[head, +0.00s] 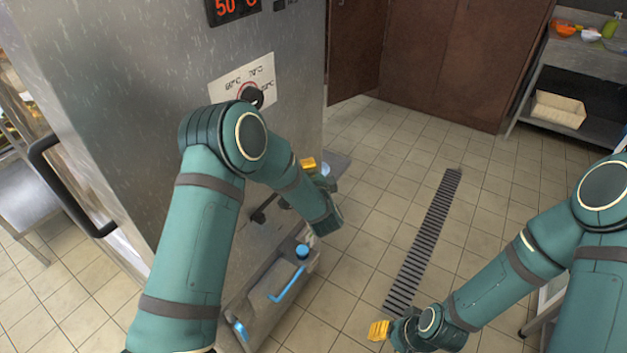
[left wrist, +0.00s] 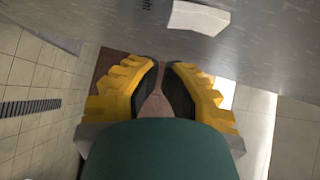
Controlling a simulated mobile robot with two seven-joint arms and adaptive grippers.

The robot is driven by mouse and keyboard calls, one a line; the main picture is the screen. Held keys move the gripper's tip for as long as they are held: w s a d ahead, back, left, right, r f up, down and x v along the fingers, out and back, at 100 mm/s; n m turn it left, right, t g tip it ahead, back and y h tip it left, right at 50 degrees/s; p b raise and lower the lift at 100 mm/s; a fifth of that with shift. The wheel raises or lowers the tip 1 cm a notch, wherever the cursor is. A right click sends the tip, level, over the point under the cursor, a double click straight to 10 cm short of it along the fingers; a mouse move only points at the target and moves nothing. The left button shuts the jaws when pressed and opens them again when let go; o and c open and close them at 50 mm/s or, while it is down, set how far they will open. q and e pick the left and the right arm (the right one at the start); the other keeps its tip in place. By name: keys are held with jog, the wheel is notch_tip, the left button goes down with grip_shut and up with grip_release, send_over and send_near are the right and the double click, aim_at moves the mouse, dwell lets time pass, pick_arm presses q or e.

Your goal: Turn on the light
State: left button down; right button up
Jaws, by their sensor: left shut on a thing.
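In the head view my left gripper (head: 309,164) is mostly hidden by its own arm; a yellow part shows by the steel cabinet's right edge. In the left wrist view the yellow fingers of my left gripper (left wrist: 161,66) are close together beside the steel face. No light switch can be clearly seen. My right gripper (head: 379,330) is low over the floor, away from the cabinet; its opening is unclear.
The steel cabinet (head: 135,70) carries a black dial (head: 253,96) on a white temperature plate (head: 222,88), a red display (head: 232,8) and a black handle (head: 65,190). A floor drain (head: 425,240) crosses open tiles. A shelf unit (head: 590,62) stands at the back right.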

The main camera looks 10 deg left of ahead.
pick_arm(q)
jog(key=shift+w+a+f, duration=0.1)
jog(key=shift+w+a, duration=0.15)
jog(key=shift+a, duration=0.55)
jog(key=shift+w+a+f, duration=0.1)
jog(key=shift+w+a, duration=0.15)
jog(key=shift+a, duration=0.5)
jog(key=m+b, duration=0.1)
jog(key=a+t+b, duration=0.1)
jog(key=b, duration=0.1)
jog(key=shift+w+a+f+m+t+y, duration=0.2)
jog(key=shift+f+m+t+y, duration=0.1)
jog(key=shift+m+y, duration=0.1)
